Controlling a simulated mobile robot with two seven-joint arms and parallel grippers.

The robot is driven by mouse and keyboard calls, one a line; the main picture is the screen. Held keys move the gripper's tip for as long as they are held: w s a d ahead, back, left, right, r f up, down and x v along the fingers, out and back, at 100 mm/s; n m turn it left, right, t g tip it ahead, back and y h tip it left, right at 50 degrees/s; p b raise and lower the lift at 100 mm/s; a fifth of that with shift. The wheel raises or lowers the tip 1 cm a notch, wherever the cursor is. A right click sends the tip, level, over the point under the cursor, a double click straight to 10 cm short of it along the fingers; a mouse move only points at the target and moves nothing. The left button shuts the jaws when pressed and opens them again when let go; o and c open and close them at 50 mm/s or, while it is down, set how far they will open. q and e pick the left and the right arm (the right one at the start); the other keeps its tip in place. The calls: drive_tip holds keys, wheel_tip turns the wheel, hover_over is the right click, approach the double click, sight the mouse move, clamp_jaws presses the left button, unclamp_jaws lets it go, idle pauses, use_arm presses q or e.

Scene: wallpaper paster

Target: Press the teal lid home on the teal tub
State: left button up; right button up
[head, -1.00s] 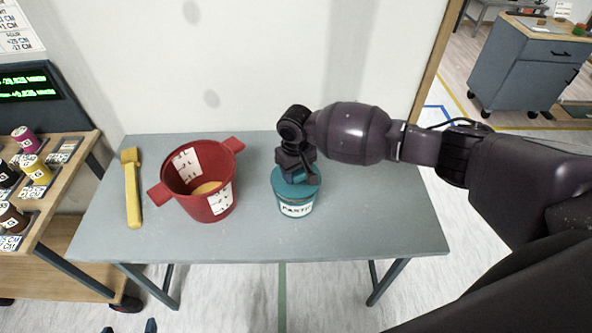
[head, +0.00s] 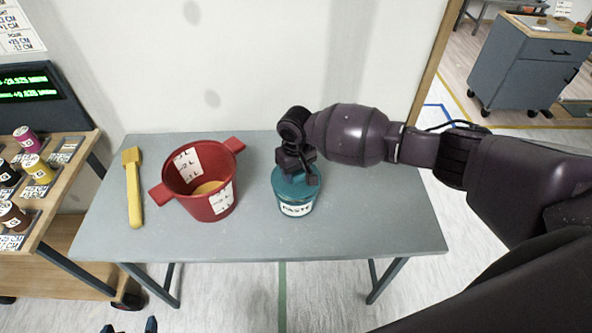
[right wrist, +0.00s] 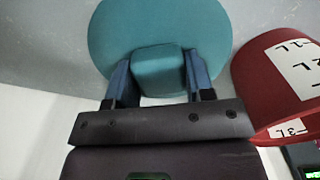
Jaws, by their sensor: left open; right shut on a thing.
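The teal tub (head: 296,208), with a white PASTE label, stands upright on the grey table right of centre. The teal lid (head: 284,184) is on top of the tub's mouth; I cannot tell if its rim is fully seated. My right gripper (head: 299,174) is directly above, shut on the lid's block handle. In the right wrist view the lid (right wrist: 160,22) is a round teal disc with its handle (right wrist: 158,68) between the two blue fingers. My left gripper (head: 129,328) shows only its two fingertips at the bottom edge, apart and empty.
A red bucket (head: 218,205) with side handles and yellowish contents stands left of the tub. A yellow brush (head: 133,190) lies at the table's left end. A wooden rack (head: 55,210) with several small pots stands further left. The table's right part is clear.

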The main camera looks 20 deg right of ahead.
use_arm(q)
drive_tip(key=shift+r+p, duration=0.7)
drive_tip(key=shift+p, duration=0.1)
idle(0.7)
drive_tip(key=shift+f+b, duration=0.5)
drive_tip(key=shift+b, duration=0.1)
use_arm(e)
drive_tip(key=shift+f, duration=1.2)
drive_tip(key=o, duration=1)
drive_tip(key=shift+r, duration=0.4)
wheel_tip(320, 180, up, 9)
drive_tip(key=shift+r, duration=0.2)
use_arm(q)
drive_tip(key=shift+s+f, duration=0.15)
drive_tip(key=shift+f, duration=0.05)
use_arm(e)
drive_tip(key=shift+r, duration=0.4)
use_arm(q)
drive_tip(key=shift+f, duration=0.15)
